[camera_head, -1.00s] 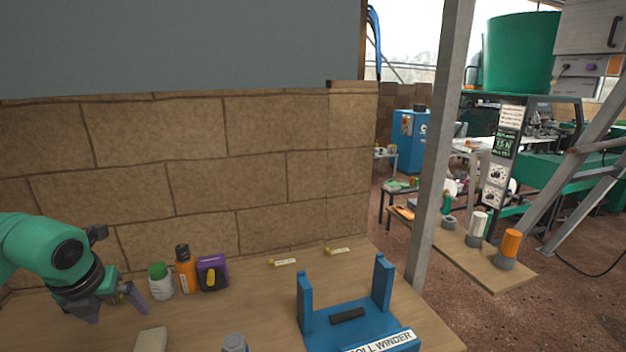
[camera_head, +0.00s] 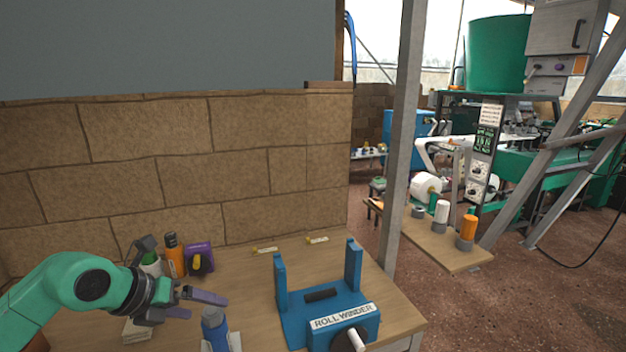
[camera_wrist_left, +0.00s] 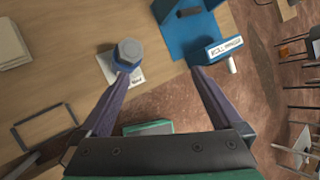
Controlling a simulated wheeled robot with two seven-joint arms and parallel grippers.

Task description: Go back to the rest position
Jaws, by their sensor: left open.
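My left gripper (camera_head: 208,306) is open over the left part of the wooden table, its purple fingers spread and nothing held. It also shows in the left wrist view (camera_wrist_left: 160,85), where the fingers reach forward on both sides. A blue bottle with a grey cap (camera_head: 214,326) stands on a white card just beyond the fingertips; in the wrist view the bottle (camera_wrist_left: 128,54) appears near the left fingertip, and I cannot tell if they touch. The blue roll winder (camera_head: 325,310) stands to the right. My right gripper is not in view.
An orange bottle (camera_head: 174,255), a purple item (camera_head: 199,259) and a partly hidden white bottle with green cap (camera_head: 151,264) stand near the wall. Small labelled strips (camera_head: 265,251) lie at the back. A grey post (camera_head: 404,140) rises beyond the table's right edge.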

